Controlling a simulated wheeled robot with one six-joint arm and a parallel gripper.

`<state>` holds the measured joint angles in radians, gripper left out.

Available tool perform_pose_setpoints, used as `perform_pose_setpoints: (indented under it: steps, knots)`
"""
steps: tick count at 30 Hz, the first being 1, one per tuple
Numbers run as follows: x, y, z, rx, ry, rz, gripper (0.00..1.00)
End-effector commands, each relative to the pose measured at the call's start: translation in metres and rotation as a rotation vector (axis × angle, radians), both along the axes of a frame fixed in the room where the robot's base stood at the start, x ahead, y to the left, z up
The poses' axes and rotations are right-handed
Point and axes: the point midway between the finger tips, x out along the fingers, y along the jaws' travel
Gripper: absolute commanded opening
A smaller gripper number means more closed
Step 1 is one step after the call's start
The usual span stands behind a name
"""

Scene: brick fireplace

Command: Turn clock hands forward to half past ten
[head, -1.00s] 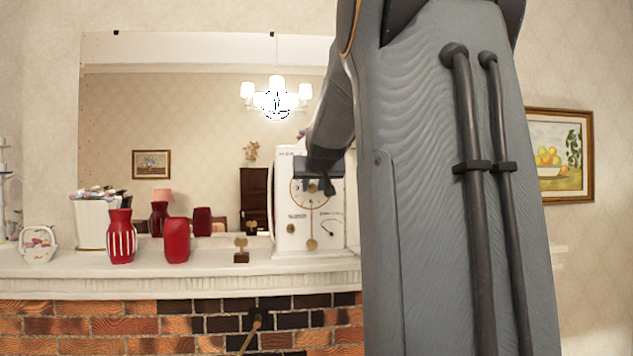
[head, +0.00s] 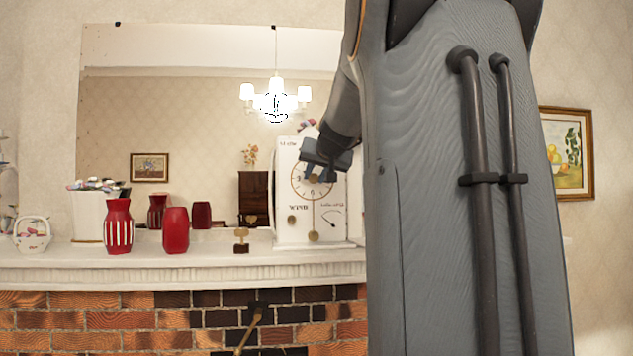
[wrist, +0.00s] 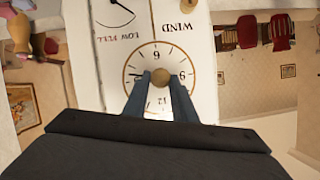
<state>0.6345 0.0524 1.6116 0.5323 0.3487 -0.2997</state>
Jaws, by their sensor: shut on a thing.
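The white clock (head: 285,215) stands on the mantel with its round dial (head: 297,190) facing me. In the wrist view the dial (wrist: 154,49) appears upside down, with 6 at the top and 12 at the bottom. A thin dark hand seems to point toward the 3 side. My gripper (head: 318,178) reaches the dial's middle. In the wrist view my gripper (wrist: 160,82) is shut on the round brass knob (wrist: 160,77) at the dial's centre. My fingers hide part of the dial near 12, so the exact hand positions are unclear.
A brass key-like piece (head: 241,236), a red vase (head: 175,230), a striped red vase (head: 118,235), a white planter (head: 88,220) and a small basket (head: 32,242) stand left of the clock. A mirror (head: 200,110) is behind. My arm hides the mantel's right part.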

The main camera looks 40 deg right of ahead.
Motion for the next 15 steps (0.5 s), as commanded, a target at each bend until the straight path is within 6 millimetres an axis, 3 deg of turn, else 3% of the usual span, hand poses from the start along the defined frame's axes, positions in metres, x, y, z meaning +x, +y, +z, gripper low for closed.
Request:
perform_pose_setpoints:
  steps: [15]
  knots:
    - [0.0014,0.0004,-0.0038,0.181,-0.109,0.002,0.02]
